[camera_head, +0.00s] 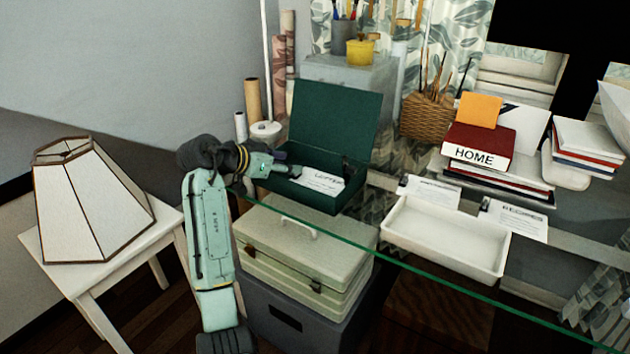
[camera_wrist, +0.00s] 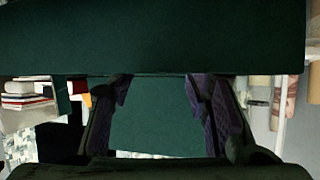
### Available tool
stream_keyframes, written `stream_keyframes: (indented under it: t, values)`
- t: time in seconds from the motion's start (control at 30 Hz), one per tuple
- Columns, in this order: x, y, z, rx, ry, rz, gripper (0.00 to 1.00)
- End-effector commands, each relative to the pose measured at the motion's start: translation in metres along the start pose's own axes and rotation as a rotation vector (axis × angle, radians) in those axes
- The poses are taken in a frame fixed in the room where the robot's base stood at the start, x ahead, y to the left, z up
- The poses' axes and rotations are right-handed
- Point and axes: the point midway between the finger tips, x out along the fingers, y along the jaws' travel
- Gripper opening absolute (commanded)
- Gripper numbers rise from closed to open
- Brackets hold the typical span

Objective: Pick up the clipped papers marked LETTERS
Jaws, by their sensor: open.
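The clipped papers marked LETTERS (camera_head: 320,181) lie inside an open dark green box (camera_head: 335,115) on the glass table in the head view. They look like a white sheet with dark lettering. My gripper (camera_head: 292,171) reaches in from the left, low over the box's left side, with its tip close to the papers' left end. In the wrist view my gripper (camera_wrist: 160,88) has its two dark fingers spread apart, with a green surface of the box (camera_wrist: 155,115) between them. Nothing is seen held. I cannot tell whether the fingers touch the papers.
The box's raised lid stands behind the papers. To the right are a white tray (camera_head: 445,262), two other labelled papers (camera_head: 430,191) (camera_head: 514,219), and stacked books with a red HOME book (camera_head: 478,148). The glass edge (camera_head: 400,261) runs along the front. A lampshade (camera_head: 90,205) stands left.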

Motion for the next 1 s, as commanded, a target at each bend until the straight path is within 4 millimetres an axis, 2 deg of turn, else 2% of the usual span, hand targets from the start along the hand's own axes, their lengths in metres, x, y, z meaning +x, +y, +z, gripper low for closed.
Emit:
stream_keyframes:
  t: [0.3,0.6,1.0]
  values:
    - [0.043,-0.004,-0.001,-0.002,-0.001,0.002,0.44]
    - [0.048,-0.004,0.001,-0.001,0.000,0.000,0.44]
    - [0.048,-0.004,0.000,-0.001,0.000,0.000,0.17]
